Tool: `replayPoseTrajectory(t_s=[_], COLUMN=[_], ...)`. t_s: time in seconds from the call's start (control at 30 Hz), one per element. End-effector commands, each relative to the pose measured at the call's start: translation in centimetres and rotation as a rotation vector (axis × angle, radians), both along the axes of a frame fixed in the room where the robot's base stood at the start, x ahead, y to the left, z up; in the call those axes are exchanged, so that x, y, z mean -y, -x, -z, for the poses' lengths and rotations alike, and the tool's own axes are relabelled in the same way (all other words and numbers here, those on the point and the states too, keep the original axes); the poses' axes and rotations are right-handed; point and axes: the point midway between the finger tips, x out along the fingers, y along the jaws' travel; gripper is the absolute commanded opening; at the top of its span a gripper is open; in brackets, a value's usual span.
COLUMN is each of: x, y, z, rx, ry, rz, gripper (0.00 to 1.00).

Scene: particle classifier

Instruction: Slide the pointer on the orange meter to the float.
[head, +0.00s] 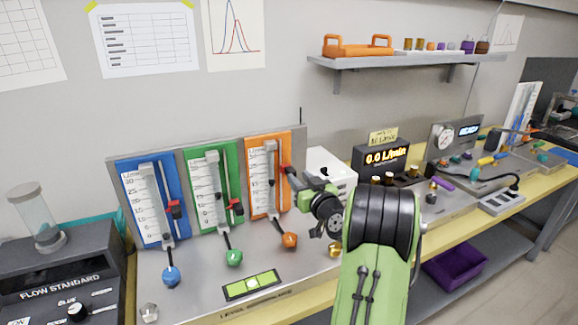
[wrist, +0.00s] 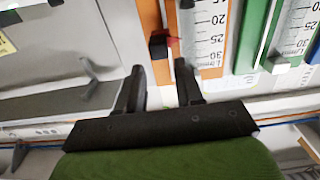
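The orange meter (head: 256,183) is the rightmost of three upright panels in the head view. Its clear tube has a grey cap at the top; I cannot make out the float in it. Its red and black pointer (head: 285,169) is at the panel's right side, in the upper half. In the wrist view, which is upside down, the pointer (wrist: 159,47) lies just beyond the gap between my fingertips. My gripper (wrist: 159,67) is open, with its two dark fingers apart and nothing visibly held. In the head view, my gripper (head: 291,176) is beside the pointer, partly hidden.
A blue meter (head: 181,227) and a green meter (head: 196,220) stand to the left, each with a red pointer. An orange knob (head: 289,240) and a level (head: 251,285) are below. A white box (head: 328,166) stands right of the orange panel, close behind my arm.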

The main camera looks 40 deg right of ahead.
Motion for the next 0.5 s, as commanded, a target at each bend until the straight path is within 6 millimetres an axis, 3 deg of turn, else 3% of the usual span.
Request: replayPoseTrajectory(t_s=[0.2, 0.5], x=[1.2, 1.7], y=[-4.6, -6.0], z=[-0.2, 0.0], rx=[0.001, 0.001], ry=[0.000, -0.002], rz=[-0.003, 0.000], gripper=[0.36, 0.36])
